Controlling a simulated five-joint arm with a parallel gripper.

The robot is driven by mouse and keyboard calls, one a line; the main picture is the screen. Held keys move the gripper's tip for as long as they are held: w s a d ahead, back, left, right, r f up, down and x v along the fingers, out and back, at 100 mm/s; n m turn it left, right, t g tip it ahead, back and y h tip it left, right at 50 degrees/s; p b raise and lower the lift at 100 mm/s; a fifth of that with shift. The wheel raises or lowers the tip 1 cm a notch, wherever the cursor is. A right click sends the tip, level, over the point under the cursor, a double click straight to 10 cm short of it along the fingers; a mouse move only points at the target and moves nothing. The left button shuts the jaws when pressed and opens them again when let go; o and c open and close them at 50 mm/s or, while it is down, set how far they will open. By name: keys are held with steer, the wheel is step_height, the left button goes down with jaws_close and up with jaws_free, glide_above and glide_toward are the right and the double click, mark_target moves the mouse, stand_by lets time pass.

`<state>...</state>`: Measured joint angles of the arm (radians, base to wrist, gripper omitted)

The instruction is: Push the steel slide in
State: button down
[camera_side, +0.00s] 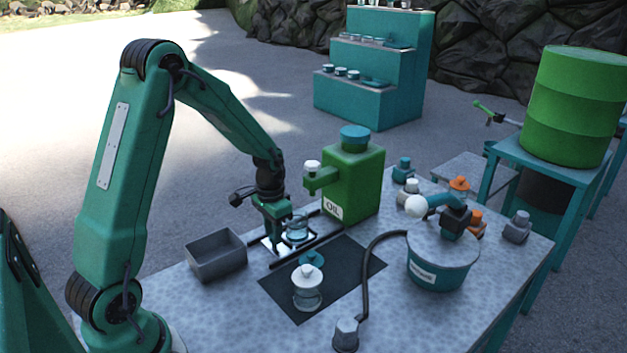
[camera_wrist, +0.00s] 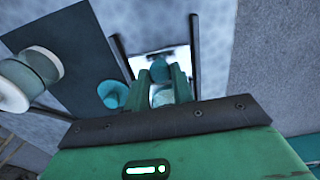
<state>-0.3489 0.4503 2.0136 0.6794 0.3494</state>
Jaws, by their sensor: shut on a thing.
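The steel slide (camera_side: 267,246) is a bright flat plate lying between two dark rails, under my gripper. In the wrist view the slide (camera_wrist: 160,56) shows just beyond the fingertips. A small clear-and-teal jar (camera_side: 298,231) stands upright at the slide. My gripper (camera_side: 275,226) points down. In the wrist view its fingers (camera_wrist: 160,92) close on the jar, seen as a pale body with a teal top (camera_wrist: 158,70). The fingers hide part of the jar and of the slide, and I cannot tell whether the jar is fixed to the slide.
A green oil can (camera_side: 352,182) stands close behind. A grey bin (camera_side: 217,254) is to the left. A teal tub (camera_side: 440,272) and black hose (camera_side: 364,265) are on the right.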

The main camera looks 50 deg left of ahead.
mark_target(292, 221)
steer(key=shift+w, duration=3)
steer(key=c, duration=1.2)
jaws_free()
steer(key=shift+c, duration=0.2)
steer(key=shift+o, duration=0.3)
steer(key=shift+s, duration=0.1)
steer(key=shift+r, duration=0.15)
step_height(292, 221, up, 8)
steer(key=shift+f, duration=0.2)
